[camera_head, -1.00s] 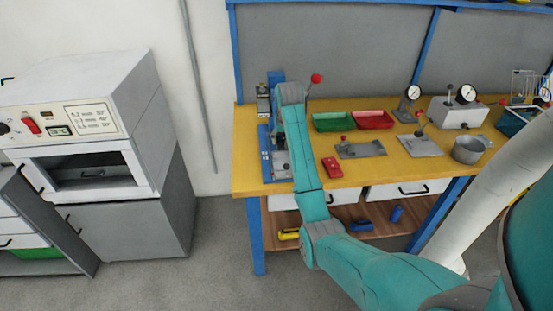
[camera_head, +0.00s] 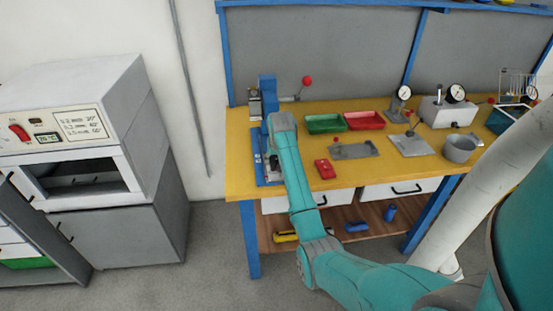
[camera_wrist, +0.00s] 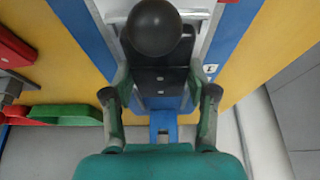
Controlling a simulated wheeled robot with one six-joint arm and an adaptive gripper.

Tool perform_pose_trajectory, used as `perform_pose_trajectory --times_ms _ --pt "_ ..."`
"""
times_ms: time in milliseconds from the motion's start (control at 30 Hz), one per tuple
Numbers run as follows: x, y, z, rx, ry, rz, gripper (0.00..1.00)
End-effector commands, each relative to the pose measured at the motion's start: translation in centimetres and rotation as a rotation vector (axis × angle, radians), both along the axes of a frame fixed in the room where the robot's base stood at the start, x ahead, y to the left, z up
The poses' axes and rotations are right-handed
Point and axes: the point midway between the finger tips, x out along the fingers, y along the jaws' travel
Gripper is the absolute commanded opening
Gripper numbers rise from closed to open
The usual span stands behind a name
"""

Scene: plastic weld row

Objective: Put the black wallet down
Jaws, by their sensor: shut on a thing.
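In the head view my forearm comes down over the front of this blue press (camera_head: 268,95) at the bench's left end. It hides most of my gripper and what it holds.
The yellow bench top (camera_head: 240,150) carries a green tray (camera_head: 325,123), a red tray (camera_head: 364,120), a small red item (camera_head: 324,169) and a grey pot (camera_head: 459,148). The press lever with its red knob (camera_head: 307,81) sticks out right. A grey oven (camera_head: 75,125) stands left.

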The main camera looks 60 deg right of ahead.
Motion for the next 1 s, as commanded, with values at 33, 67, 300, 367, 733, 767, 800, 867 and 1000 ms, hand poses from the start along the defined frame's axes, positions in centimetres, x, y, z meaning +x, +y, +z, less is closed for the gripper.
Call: perform_pose_trajectory --times_ms 33,67,300,367,733,767,800,867,1000 --pt "0.0 0.0 -0.2 0.001 0.001 0.0 0.23" --pt "0.0 0.0 -0.2 0.001 0.001 0.0 0.6" --pt "0.0 0.0 -0.2 0.001 0.001 0.0 0.82" --pt "0.0 0.0 -0.2 0.001 0.001 0.0 0.82" --pt "-0.5 0.6 2.3 -0.002 -0.001 0.0 0.82" --pt "-0.7 0.8 2.8 -0.002 -0.002 0.0 0.82" --pt "-0.8 1.0 3.5 -0.002 -0.002 0.0 0.82" --pt "-1.2 1.4 4.7 -0.002 -0.002 0.0 0.82" --pt "-1.9 2.2 7.3 -0.002 -0.001 0.001 0.82"
